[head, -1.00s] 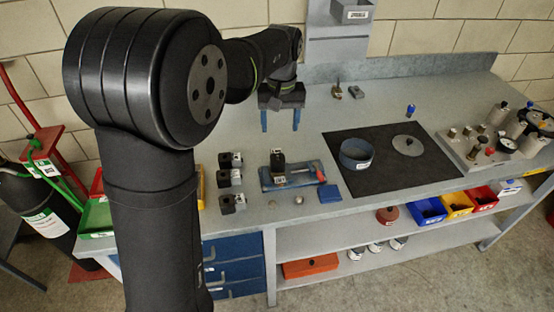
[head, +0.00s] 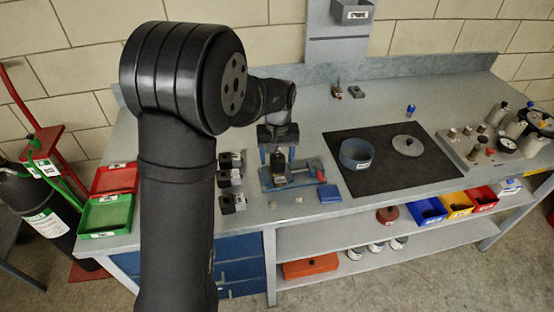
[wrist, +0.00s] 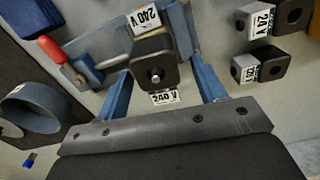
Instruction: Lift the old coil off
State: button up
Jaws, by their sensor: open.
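The old coil (head: 278,174), a black block on a stem, sits upright on the blue clamp fixture (head: 308,176). In the wrist view the coil (wrist: 152,58) shows a round metal stem end and white 240 V labels. My gripper (head: 277,153) is open above the coil. In the wrist view its two blue fingers (wrist: 163,82) stand apart, one on each side of the coil. No contact with the coil shows. The fixture's red handle (wrist: 50,48) is at the left in the wrist view.
Three similar black coils (head: 230,179) stand in a column left of the fixture; two show closer in the wrist view (wrist: 270,66). Red (head: 113,179) and green (head: 105,215) trays are at the left. A black mat (head: 390,180) holds a ring.

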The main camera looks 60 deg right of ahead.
jog(key=shift+c, duration=0.2)
jog(key=c, duration=1.1)
jog(key=shift+r, duration=0.1)
jog(key=shift+c, duration=0.2)
